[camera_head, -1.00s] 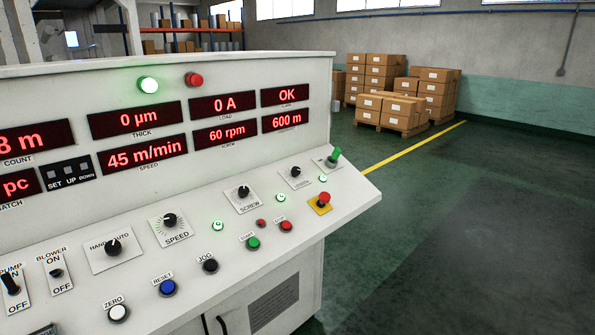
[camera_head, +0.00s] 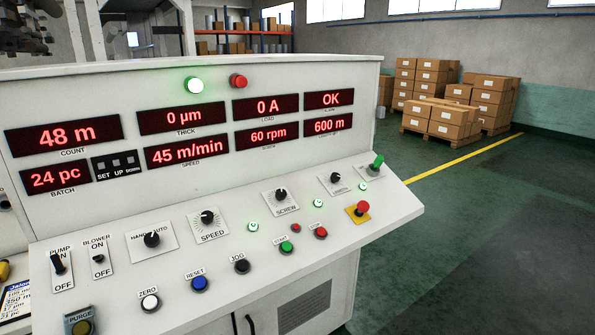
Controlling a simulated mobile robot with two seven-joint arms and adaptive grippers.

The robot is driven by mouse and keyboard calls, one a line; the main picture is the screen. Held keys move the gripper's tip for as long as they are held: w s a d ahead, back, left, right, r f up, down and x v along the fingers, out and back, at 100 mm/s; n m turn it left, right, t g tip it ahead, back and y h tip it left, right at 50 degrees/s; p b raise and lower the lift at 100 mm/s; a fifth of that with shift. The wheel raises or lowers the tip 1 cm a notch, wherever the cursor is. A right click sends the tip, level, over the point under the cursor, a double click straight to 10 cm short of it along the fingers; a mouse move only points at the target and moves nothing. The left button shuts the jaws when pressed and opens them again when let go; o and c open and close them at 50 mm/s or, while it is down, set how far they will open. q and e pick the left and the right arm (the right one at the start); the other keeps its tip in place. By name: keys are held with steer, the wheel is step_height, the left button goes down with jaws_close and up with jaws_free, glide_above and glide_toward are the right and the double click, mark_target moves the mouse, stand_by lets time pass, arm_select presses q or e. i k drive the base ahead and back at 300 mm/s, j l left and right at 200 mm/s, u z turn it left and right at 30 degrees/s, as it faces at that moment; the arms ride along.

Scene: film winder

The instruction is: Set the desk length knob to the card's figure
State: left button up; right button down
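The desk (camera_head: 215,75) is a pale control console with red number displays and a sloped panel of knobs and buttons. A small black knob (camera_head: 336,178) on a white plate at the panel's right end has a label too small to read surely; it may be the length knob. The display (camera_head: 328,125) at the upper right reads 600 m. A card (camera_head: 18,302) with printed lines is partly in view at the lower left edge, cut off by the frame, and its figures are not clearly legible. Neither gripper is in view.
A red emergency button (camera_head: 362,208) on a yellow base and a green-tipped switch (camera_head: 377,163) sit close to that knob. The screw knob (camera_head: 281,195) is left of it. Stacked cartons (camera_head: 450,95) stand far behind on open floor.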

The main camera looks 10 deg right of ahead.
mark_target(336, 177)
steer(key=l+u, duration=0.25)
steer(key=l, duration=0.2)
steer(key=l+u, duration=0.3)
steer(key=l, duration=0.2)
steer(key=l+u, duration=0.1)
steer(key=l, duration=0.35)
steer(key=k+l+u, duration=0.1)
steer(key=l, duration=0.4)
